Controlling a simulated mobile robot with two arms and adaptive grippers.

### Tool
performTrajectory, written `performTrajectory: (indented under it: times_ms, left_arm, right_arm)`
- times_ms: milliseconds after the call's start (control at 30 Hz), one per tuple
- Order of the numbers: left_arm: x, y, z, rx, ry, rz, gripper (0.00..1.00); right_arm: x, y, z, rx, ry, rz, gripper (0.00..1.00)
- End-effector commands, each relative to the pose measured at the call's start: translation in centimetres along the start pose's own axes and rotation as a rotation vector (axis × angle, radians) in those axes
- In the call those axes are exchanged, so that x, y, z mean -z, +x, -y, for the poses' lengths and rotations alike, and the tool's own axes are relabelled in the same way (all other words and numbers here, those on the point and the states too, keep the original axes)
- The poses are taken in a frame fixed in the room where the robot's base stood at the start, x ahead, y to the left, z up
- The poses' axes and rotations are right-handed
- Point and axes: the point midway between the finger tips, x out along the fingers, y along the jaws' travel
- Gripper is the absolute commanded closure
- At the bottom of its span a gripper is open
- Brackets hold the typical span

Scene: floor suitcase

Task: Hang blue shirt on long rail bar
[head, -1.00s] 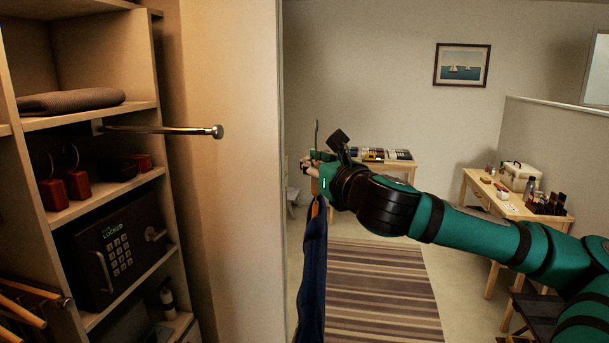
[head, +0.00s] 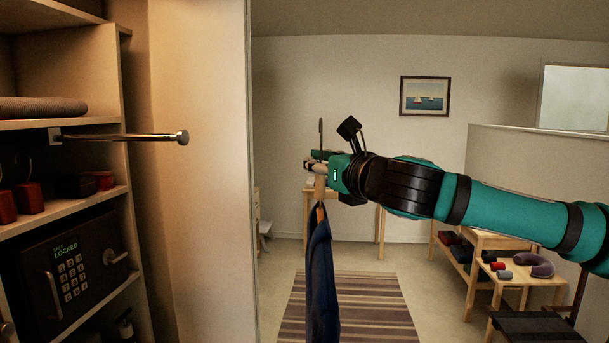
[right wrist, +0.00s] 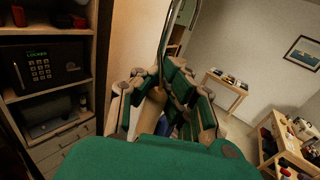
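The long rail bar (head: 120,137) is a chrome rod with a round end knob, sticking out from the shelf unit at the left of the head view. My right gripper (head: 322,167) is to the right of the knob, apart from it, and shut on the hanger's wooden neck. The hanger's metal hook (head: 321,135) points up above the fingers. The blue shirt (head: 320,280) hangs below, seen nearly edge-on. In the right wrist view, my fingers (right wrist: 165,95) close around the neck, and the hook (right wrist: 167,40) rises beyond them. My left gripper is out of view.
A pale panel (head: 200,190) stands between the shelves and the room. A striped rug (head: 350,308) and low tables are behind. Open air lies between knob and hook.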

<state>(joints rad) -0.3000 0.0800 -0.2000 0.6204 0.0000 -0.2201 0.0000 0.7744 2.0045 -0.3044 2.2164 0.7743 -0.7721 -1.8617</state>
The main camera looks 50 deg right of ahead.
Motion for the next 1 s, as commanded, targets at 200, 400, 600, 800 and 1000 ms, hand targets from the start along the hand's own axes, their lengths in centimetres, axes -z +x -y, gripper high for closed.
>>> performTrajectory:
  times_ms: [200, 400, 600, 800, 1000]
  left_arm:
    - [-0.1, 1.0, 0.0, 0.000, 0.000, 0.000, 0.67]
    - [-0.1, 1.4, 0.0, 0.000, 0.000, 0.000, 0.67]
    - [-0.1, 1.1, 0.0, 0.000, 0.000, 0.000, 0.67]
    - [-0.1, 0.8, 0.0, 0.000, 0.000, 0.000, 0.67]
    - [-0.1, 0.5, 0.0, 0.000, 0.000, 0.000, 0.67]
  right_arm:
    - [-0.1, -1.3, 1.7, 0.005, 0.000, 0.004, 1.00]
    - [-0.1, -2.4, 3.2, 0.006, 0.002, 0.007, 1.00]
    - [-0.2, -3.5, 4.6, 0.005, 0.000, 0.004, 1.00]
    - [-0.3, -4.5, 6.0, 0.005, 0.001, 0.004, 1.00]
    - [-0.2, -5.3, 7.0, 0.003, 0.001, 0.003, 1.00]
